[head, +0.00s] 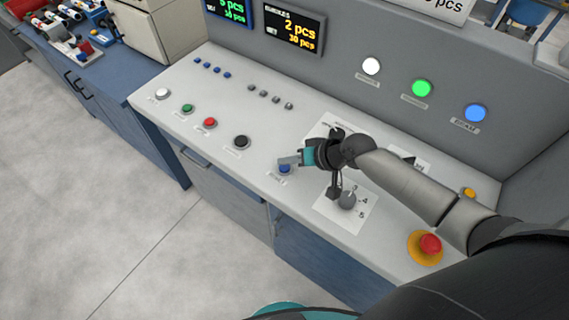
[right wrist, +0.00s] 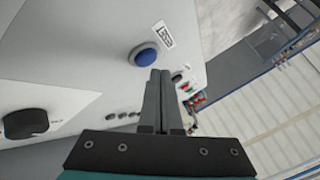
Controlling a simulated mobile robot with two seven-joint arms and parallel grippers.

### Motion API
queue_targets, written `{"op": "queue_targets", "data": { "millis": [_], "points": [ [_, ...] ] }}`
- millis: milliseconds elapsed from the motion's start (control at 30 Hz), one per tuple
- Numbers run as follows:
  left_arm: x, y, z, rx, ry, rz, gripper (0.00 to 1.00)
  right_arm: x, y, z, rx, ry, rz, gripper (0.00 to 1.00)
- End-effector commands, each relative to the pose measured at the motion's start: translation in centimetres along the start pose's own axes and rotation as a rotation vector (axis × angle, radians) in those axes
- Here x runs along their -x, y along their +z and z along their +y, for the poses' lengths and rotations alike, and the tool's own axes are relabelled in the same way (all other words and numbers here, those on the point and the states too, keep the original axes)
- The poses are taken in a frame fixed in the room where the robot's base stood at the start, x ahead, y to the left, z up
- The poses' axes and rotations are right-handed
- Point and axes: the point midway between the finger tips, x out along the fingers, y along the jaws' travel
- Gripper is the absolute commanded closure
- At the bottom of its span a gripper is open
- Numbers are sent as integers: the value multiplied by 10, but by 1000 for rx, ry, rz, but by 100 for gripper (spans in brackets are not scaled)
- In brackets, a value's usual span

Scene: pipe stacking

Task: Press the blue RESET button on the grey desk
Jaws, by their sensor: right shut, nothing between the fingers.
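The blue RESET button (head: 285,169) sits near the front edge of the grey desk (head: 240,117), with a small label beside it. In the right wrist view the same blue button (right wrist: 146,56) shows just beyond the fingertips. My right gripper (head: 281,161) is shut and empty, with its tips right at the button and partly over it in the head view. In the right wrist view the fingertips (right wrist: 159,74) lie close beside the button. I cannot tell whether they touch it. My left gripper is not in view.
White, green, red and black buttons (head: 241,142) line the desk to the left. A dark knob (head: 347,200) and a red emergency stop (head: 430,244) are on the right. An upright panel with lamps (head: 422,88) and displays (head: 293,29) stands behind.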

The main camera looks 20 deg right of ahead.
Motion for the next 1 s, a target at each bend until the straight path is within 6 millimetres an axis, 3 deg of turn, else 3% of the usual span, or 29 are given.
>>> {"op": "queue_targets", "data": {
  "millis": [233, 667, 1000],
  "points": [
    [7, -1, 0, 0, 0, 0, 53, 5, -4, -4, 0, 0, 1, 100],
    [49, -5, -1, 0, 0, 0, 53, 35, -26, -25, 1, 0, 1, 100],
    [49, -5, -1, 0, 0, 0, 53, 35, -26, -25, 0, 0, 1, 100]
  ]
}}
